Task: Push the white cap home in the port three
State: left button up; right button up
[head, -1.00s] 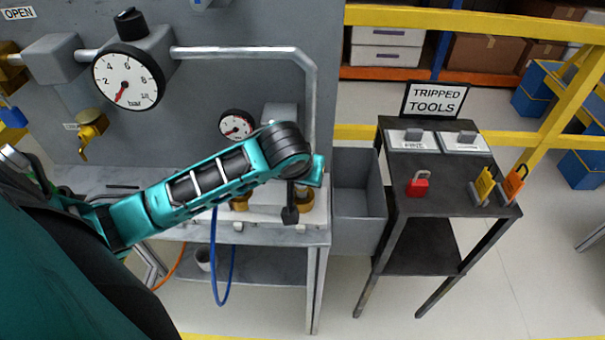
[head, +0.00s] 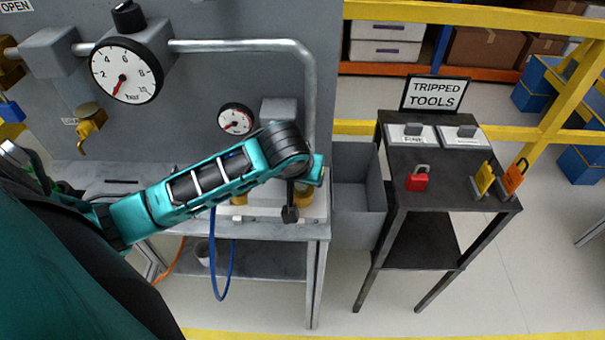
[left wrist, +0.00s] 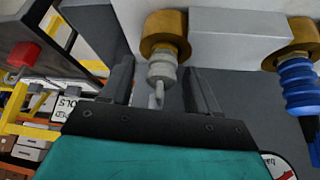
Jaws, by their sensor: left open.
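The white cap (left wrist: 162,72) shows in the left wrist view as a pale ribbed plug with a small loop, at the mouth of a brass port (left wrist: 164,32). How deep it sits I cannot tell. My left gripper (left wrist: 158,66) is open, with one finger on each side of the cap and gaps between. In the head view my left gripper (head: 290,212) points down over the bench, in front of a brass fitting (head: 304,196); the cap is hidden there. No port number is readable. My right gripper is not in view.
A blue ribbed plug (left wrist: 300,84) sits in the neighbouring brass port. A grey bin (head: 358,200) adjoins the bench. A dark stand (head: 440,195) holds a red padlock (head: 417,180) and yellow and orange tags. A blue hose (head: 230,265) hangs below the bench.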

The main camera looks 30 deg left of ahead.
pick_arm(q)
jog(key=v, duration=1.3)
jog(key=shift+p, duration=0.3)
jog(key=shift+w, duration=0.1)
